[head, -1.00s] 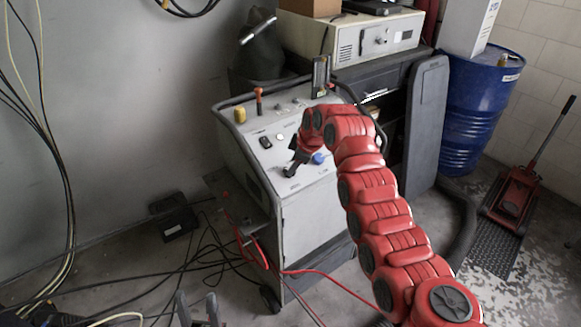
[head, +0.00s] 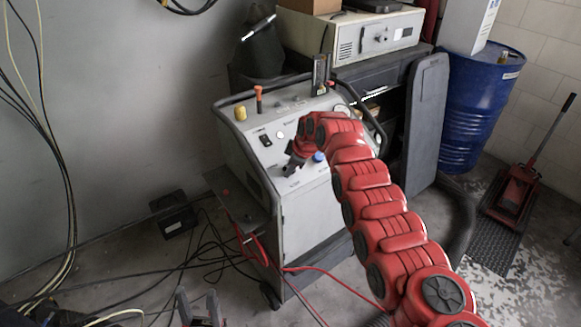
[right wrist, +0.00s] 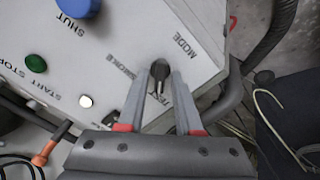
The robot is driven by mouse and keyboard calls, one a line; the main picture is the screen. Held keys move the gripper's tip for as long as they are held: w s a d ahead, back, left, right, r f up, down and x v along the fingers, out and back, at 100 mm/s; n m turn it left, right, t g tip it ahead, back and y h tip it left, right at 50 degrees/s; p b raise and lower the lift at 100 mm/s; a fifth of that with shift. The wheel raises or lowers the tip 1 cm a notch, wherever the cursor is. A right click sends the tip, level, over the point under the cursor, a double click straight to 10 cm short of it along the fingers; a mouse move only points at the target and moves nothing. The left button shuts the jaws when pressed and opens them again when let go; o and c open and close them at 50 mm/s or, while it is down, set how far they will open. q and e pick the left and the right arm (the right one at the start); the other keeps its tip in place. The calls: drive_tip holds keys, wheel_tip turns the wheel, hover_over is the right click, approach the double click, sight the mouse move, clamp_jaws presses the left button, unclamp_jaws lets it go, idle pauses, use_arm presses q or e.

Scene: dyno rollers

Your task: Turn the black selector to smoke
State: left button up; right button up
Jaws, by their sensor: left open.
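The black selector (right wrist: 159,70) sits on the grey panel in the right wrist view, beside the printed words MODE, SMOKE and TEST. The two fingers of my right gripper (right wrist: 161,80) stand apart, one on each side of it. I cannot tell whether both touch it. In the head view my right gripper (head: 293,168) is at the lower front of the machine's sloped panel (head: 262,163) and hides the selector there. My left gripper (head: 198,304) is open and empty at the bottom edge, low in front of the machine.
A blue knob (right wrist: 82,7), a green button (right wrist: 36,63) and a white button (right wrist: 86,101) are on the panel near my right gripper. Red and black cables (head: 262,250) hang and lie by the machine. A blue drum (head: 478,110) stands at the right.

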clamp_jaws()
drive_tip(key=shift+m, duration=0.3)
drive_tip(key=shift+f+m+b, duration=0.1)
drive_tip(key=shift+m+b, duration=0.35)
drive_tip(key=shift+m, duration=0.45)
drive_tip(key=m, duration=0.4)
drive_tip(key=shift+w+m+b, duration=0.1)
drive_tip(key=shift+m+b, duration=0.2)
drive_tip(key=m, duration=0.4)
drive_tip(key=shift+d, duration=0.1)
drive_tip(key=m, duration=0.4)
drive_tip(key=shift+m+p, duration=0.3)
drive_tip(key=shift+p, duration=0.05)
drive_tip(key=shift+w+d+m, duration=0.1)
drive_tip(key=shift+m, duration=0.2)
